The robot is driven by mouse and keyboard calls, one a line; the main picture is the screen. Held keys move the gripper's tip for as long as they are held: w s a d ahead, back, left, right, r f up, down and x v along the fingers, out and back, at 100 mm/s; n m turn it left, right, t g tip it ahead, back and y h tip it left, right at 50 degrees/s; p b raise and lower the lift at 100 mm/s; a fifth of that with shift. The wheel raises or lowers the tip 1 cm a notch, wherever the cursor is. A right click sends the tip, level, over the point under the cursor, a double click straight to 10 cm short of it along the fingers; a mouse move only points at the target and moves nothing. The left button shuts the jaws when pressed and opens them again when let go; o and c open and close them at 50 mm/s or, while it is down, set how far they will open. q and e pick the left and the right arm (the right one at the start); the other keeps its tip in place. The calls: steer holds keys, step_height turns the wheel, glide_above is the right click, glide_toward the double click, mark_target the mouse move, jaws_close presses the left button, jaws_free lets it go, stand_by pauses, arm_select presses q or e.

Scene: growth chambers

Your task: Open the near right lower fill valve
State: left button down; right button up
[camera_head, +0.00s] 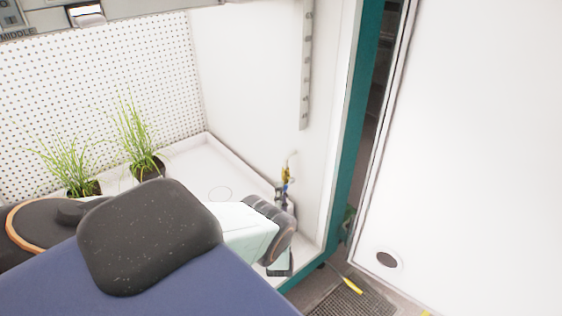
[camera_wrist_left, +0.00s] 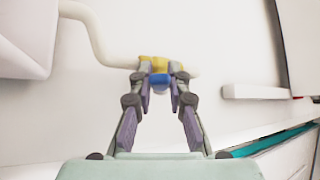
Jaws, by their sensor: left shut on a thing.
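The fill valve shows in the left wrist view as a yellow body (camera_wrist_left: 153,64) on a white pipe (camera_wrist_left: 98,40), with a blue handle (camera_wrist_left: 159,80) below it. In the head view the valve (camera_head: 286,172) is a small yellow piece near the chamber's right wall, low down. My left gripper (camera_wrist_left: 160,88) has its two fingertips closed on either side of the blue handle. In the head view my left gripper (camera_head: 284,192) is mostly hidden behind its own wrist. The handle's exact angle is hard to tell. My right gripper is in neither view.
A white tray (camera_head: 190,158) forms the chamber floor, with two potted grass plants (camera_head: 145,165) (camera_head: 82,188) at the left. A teal frame edge (camera_head: 345,150) and a large white door panel (camera_head: 480,150) stand at the right. A floor grate (camera_head: 338,302) lies below.

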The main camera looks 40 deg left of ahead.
arm_select(q)
steer(key=shift+a+r, duration=0.1)
stand_by(0.3)
steer(key=c, duration=1.3)
jaws_free()
steer(key=shift+o, duration=0.2)
steer(key=v, duration=1.2)
steer(key=shift+c, duration=0.5)
